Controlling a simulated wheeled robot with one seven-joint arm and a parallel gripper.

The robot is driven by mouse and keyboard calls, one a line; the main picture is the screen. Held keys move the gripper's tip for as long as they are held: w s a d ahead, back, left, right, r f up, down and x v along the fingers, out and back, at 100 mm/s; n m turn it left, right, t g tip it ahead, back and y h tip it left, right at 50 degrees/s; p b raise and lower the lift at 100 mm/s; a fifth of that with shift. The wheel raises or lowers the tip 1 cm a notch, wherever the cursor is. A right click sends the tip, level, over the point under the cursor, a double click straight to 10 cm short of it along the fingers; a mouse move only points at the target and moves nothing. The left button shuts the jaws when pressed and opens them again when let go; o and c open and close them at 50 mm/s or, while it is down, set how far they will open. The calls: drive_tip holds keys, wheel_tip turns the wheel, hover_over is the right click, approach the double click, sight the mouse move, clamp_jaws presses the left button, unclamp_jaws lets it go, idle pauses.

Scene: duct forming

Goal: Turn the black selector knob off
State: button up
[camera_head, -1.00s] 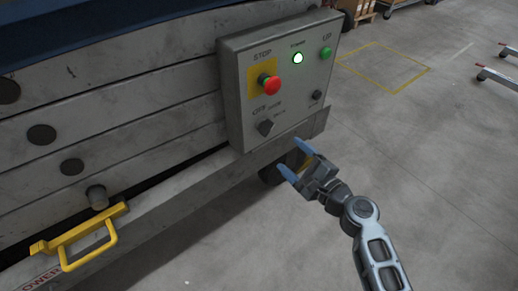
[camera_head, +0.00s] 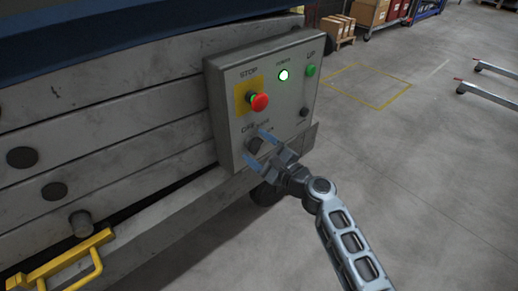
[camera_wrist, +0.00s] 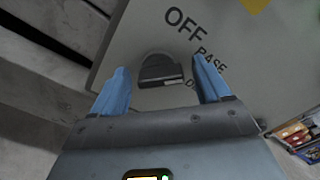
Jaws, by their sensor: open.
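The black selector knob (camera_wrist: 161,71) sits on the grey control panel (camera_head: 229,78), low on its face. In the wrist view it lies between my two blue fingers, apart from both, with the "OFF" label (camera_wrist: 185,22) above it and "BASE" lettering to its right. In the head view the knob (camera_head: 256,145) is partly covered by my gripper (camera_head: 259,148). My gripper (camera_wrist: 163,90) is open and empty, its fingers either side of the knob. How deep the fingertips reach beside the knob is hard to tell.
Above the knob are a red stop button (camera_head: 260,102) on a yellow plate, a lit green lamp (camera_head: 283,75), a green button (camera_head: 310,70) and a small dark button (camera_head: 304,111). A yellow handle (camera_head: 62,262) is at lower left. Open floor lies to the right.

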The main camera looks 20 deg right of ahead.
drive_tip(key=c, duration=1)
drive_tip(key=shift+c, duration=0.2)
drive_tip(key=shift+f+n+b, duration=0.1)
drive_tip(key=shift+n+b, duration=0.2)
drive_tip(key=n+b, duration=0.3)
drive_tip(key=shift+f, duration=0.1)
drive_tip(key=n+b, duration=0.3)
drive_tip(key=n, duration=0.2)
drive_tip(key=shift+a+b, duration=0.1)
drive_tip(key=shift+b, duration=0.25)
drive_tip(key=shift+n, duration=0.3)
drive_tip(key=o, duration=1)
drive_tip(key=shift+r, duration=0.2)
drive_tip(key=shift+o, duration=0.2)
